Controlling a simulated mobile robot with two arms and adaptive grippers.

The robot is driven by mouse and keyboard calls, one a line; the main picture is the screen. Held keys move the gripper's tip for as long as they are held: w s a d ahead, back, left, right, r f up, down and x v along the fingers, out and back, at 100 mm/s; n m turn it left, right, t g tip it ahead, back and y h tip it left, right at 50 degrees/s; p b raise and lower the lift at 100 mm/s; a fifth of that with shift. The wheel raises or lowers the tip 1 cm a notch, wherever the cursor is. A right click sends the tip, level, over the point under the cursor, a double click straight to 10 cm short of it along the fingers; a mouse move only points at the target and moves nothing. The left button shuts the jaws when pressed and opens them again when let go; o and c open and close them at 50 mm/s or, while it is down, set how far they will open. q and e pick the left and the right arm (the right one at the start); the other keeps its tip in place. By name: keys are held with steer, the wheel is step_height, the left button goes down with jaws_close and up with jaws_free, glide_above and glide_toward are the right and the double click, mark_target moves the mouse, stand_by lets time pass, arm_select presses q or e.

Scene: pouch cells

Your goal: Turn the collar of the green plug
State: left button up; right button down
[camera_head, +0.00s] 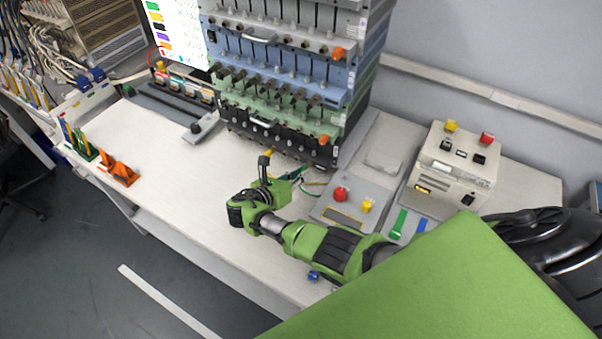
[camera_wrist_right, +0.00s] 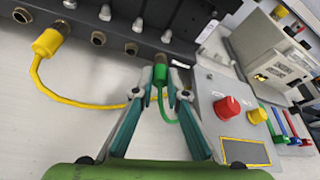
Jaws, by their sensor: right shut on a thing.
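The green plug (camera_wrist_right: 160,74) sits at the front of the dark bottom panel (camera_wrist_right: 125,30) of the rack, with its green cable (camera_wrist_right: 165,108) curving down below it. My right gripper (camera_wrist_right: 160,80) is shut on the plug, one fingertip on each side of its collar. In the head view my right gripper (camera_head: 298,173) reaches to the foot of the rack, and I cannot make out the plug clearly there. My left gripper is not in view.
A yellow plug (camera_wrist_right: 47,42) with a yellow cable is in the same panel to the left. To the right lies a control box with a red button (camera_head: 340,194) and a yellow button (camera_head: 367,206). A bench device (camera_head: 452,165) stands beyond. The left of the white table (camera_head: 165,175) is mostly clear.

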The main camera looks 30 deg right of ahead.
steer(key=n+b, duration=0.1)
steer(key=n+g+h+b, duration=0.1)
steer(key=shift+w+f+n, duration=0.15)
steer(key=shift+f+n, duration=0.05)
steer(key=shift+n, duration=0.1)
steer(key=shift+r+n+g+h+b, duration=0.1)
steer(key=shift+n+g+h+b, duration=0.45)
steer(key=shift+n+b, duration=0.7)
steer(key=c, duration=2)
jaws_free()
